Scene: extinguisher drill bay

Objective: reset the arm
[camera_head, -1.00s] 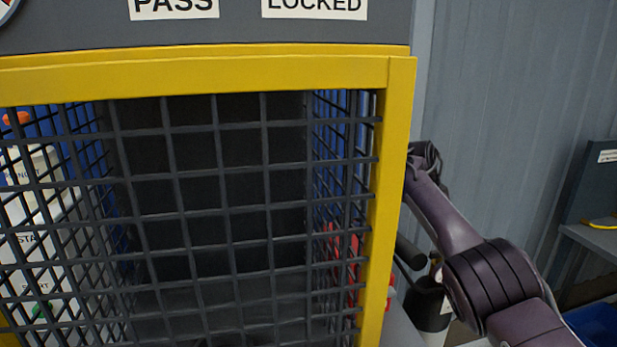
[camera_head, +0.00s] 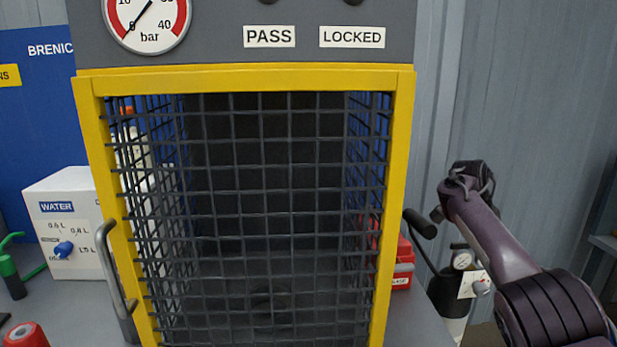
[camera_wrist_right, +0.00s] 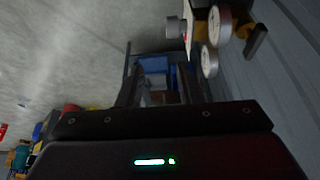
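My right arm comes in from the right in the head view, and its dark end with my right gripper (camera_head: 466,180) is raised to the right of the yellow-framed cage, apart from it. The fingers are too small and dark to make out there. In the right wrist view my right gripper (camera_wrist_right: 160,78) shows two dark fingers standing apart with nothing held between them; a blue bin (camera_wrist_right: 154,65) lies beyond the gap. My left gripper is not in view.
The mesh cage (camera_head: 244,82) has a closed front, a side handle (camera_head: 113,270) and a gauge (camera_head: 147,18) above. A white water box (camera_head: 70,215) and a red-topped item (camera_head: 25,335) stand left. A red case (camera_head: 403,265) and an extinguisher (camera_head: 452,300) are right.

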